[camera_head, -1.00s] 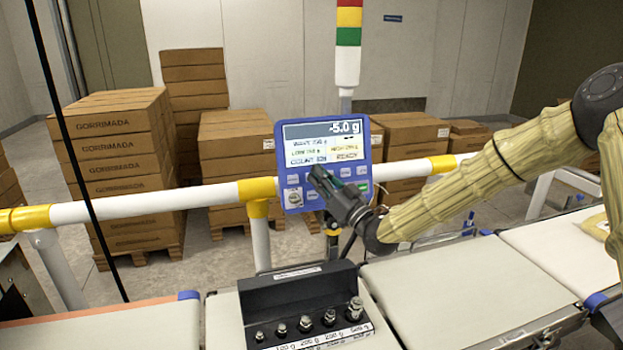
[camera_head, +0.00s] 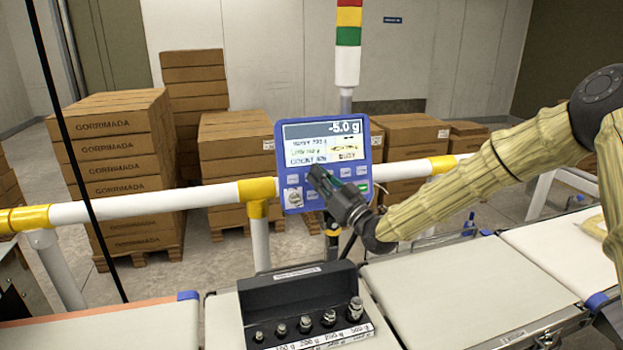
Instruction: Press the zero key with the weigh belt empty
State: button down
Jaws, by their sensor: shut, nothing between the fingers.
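The blue weigh terminal (camera_head: 280,155) stands behind the belts, and its display (camera_head: 322,129) reads -5.0 g. A row of keys runs along its lower part, and a round key or lock (camera_head: 293,196) shows at its lower left. My gripper (camera_head: 316,174) is shut and empty, with its tips in front of the key area. It hides some keys, and I cannot tell whether the tips touch one. The weigh belt (camera_head: 440,290), right of the weight box, is bare where it shows.
A black box (camera_head: 265,296) with several metal weights stands at the front middle. A white and yellow rail (camera_head: 150,204) runs behind the belts. A tan item (camera_head: 597,224) lies on the right belt (camera_head: 560,250). Carton stacks (camera_head: 110,150) and a signal tower (camera_head: 347,65) stand behind.

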jog(key=shift+s, duration=0.1)
jog(key=shift+s+d+r, duration=0.25)
jog(key=shift+s+d, duration=0.05)
jog(key=shift+s, duration=0.35)
jog(key=shift+s+d+r, duration=0.25)
jog(key=shift+s, duration=0.5)
jog(key=shift+s+d+r, duration=0.2)
jog(key=shift+s, duration=0.55)
jog(key=shift+s+d+r, duration=0.25)
jog(key=shift+s, duration=0.5)
